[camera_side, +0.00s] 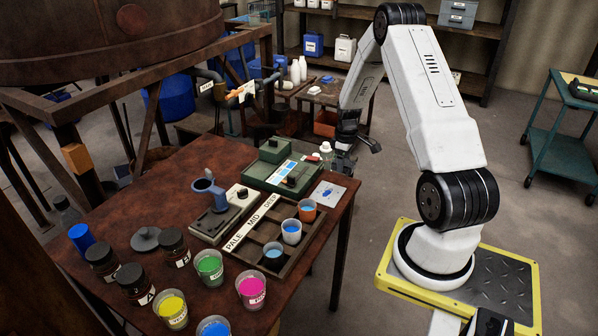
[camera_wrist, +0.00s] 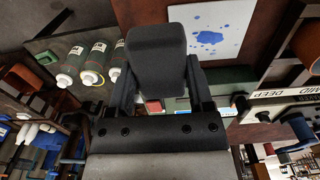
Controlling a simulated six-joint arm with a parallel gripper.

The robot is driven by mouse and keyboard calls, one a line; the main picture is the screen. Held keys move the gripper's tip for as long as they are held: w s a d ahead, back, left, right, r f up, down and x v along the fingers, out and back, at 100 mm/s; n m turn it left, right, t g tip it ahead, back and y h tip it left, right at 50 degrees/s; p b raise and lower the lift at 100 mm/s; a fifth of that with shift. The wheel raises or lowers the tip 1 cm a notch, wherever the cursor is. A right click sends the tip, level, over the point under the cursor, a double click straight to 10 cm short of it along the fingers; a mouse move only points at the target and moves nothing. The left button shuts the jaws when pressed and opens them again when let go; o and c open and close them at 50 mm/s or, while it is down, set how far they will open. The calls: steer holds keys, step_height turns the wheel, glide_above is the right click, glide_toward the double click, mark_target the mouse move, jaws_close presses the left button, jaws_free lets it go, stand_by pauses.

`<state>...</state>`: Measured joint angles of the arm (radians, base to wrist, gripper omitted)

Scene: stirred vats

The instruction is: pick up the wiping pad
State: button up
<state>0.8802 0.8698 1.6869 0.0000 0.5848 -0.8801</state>
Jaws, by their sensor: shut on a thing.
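My gripper (camera_wrist: 157,72) is shut on a dark grey rounded block, which I take to be the wiping pad (camera_wrist: 155,48). The block sits between the two fingers in the wrist view and covers part of what lies behind it. In the side view my gripper (camera_side: 350,150) hangs near the table's far right corner, beyond the white card. The held block cannot be made out clearly there. The white card with blue splotches (camera_side: 328,193) lies flat on the table; it also shows in the wrist view (camera_wrist: 210,32).
The rusty table (camera_side: 130,215) holds a divided tray (camera_side: 285,268) with small cups, a green case (camera_side: 283,165), a grey device (camera_side: 215,222), dark jars (camera_side: 174,247) and several paint cups (camera_side: 209,266). Open floor lies right of the table.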

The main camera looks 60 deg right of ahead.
mark_target(349, 167)
steer(key=s+a+r, duration=0.2)
steer(key=r, duration=0.1)
steer(key=shift+s+r, duration=0.15)
steer(key=shift+s, duration=0.05)
steer(key=s+a+r, duration=0.3)
steer(key=s+a, duration=0.2)
steer(key=s, duration=0.1)
steer(key=shift+a+r, duration=0.25)
steer(key=o, duration=0.4)
steer(key=shift+c, duration=1.3)
steer(key=w+a+f, duration=0.1)
steer(key=w, duration=0.2)
steer(key=w+a+f, duration=0.1)
steer(key=w+f, duration=0.1)
steer(key=w, duration=0.2)
steer(key=w+f, duration=0.1)
steer(key=w, duration=0.2)
steer(key=shift+w+a+f, duration=0.2)
steer(key=shift+a+f, duration=0.2)
